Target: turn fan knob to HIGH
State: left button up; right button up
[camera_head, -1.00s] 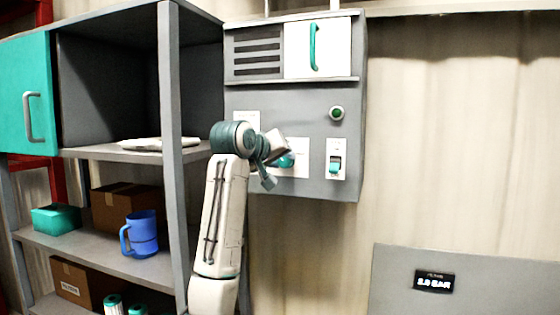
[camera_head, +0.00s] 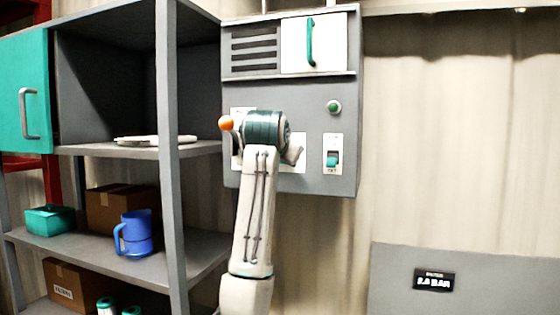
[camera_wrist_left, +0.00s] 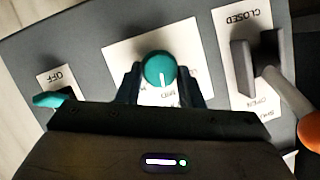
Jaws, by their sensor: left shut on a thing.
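The teal fan knob (camera_wrist_left: 160,68) sits on a white plate (camera_wrist_left: 120,55) in the left wrist view. Its white line points toward the bottom of that picture, close to lettering that seems to read MID. My left gripper (camera_wrist_left: 161,80) is shut on the knob, one finger on each side. In the head view my left wrist (camera_head: 262,130) covers the knob, and the plate is only partly visible. My right gripper is not in view.
On the grey panel (camera_head: 290,98), a lever with an orange ball (camera_head: 226,123) is close left of my wrist. A teal switch (camera_head: 332,158) and green button (camera_head: 334,106) are to the right. A shelf with a blue mug (camera_head: 137,233) stands left.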

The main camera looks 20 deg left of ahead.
pick_arm(q)
jog(key=m+y+b, duration=0.1)
jog(key=m+b, duration=0.1)
jog(key=m+t+y+b, duration=0.1)
jog(key=m+b, duration=0.1)
jog(key=m, duration=0.1)
jog(key=m+t+y+b, duration=0.1)
jog(key=m+b, duration=0.2)
jog(key=shift+d+f+y, duration=0.3)
jog(key=shift+f, duration=0.1)
dwell(0.5)
jog(key=o, duration=1)
jog(key=shift+c, duration=0.2)
jog(key=b+v, duration=0.5)
jog(key=v, duration=0.5)
jog(key=shift+s, duration=0.4)
